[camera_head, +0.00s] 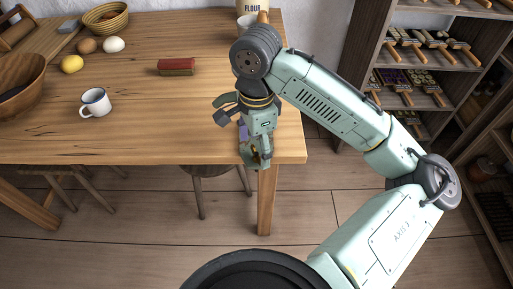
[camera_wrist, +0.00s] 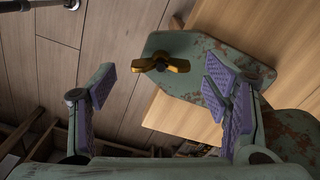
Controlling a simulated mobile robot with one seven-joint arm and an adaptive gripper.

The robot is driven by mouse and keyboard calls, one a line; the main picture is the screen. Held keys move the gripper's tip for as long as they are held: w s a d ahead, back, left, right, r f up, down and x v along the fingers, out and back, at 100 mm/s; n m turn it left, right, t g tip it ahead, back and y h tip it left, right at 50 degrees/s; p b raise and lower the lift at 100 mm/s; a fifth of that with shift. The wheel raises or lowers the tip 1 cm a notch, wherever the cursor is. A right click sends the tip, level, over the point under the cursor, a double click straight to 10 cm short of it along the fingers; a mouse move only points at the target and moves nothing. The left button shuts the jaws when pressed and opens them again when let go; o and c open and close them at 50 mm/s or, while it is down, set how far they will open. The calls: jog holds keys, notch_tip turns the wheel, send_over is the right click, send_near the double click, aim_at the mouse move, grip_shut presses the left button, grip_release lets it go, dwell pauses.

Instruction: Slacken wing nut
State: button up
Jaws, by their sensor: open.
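A brass-coloured wing nut (camera_wrist: 160,63) with two wings sits on a worn green, rust-flecked metal part (camera_wrist: 195,52) at the table edge, in the wrist view. My gripper (camera_wrist: 163,92) is open, with its purple ribbed pads apart on either side below the wing nut in the picture. The pads do not touch it. In the head view my gripper (camera_head: 250,142) points down at the table's front right edge. My arm hides much of the green fixture there. Another rusty green piece (camera_wrist: 293,132) shows at the right of the wrist view.
The wooden table (camera_head: 150,130) carries a white mug (camera_head: 95,102), a dark red block (camera_head: 176,66), a lemon (camera_head: 72,64), eggs (camera_head: 113,44) and a wooden bowl (camera_head: 22,80), all left of my arm. A stool (camera_head: 208,171) stands under the front edge. Shelves (camera_head: 430,60) stand at right.

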jog(key=shift+f, duration=0.9)
jog(key=shift+c, duration=0.4)
jog(key=c, duration=1.1)
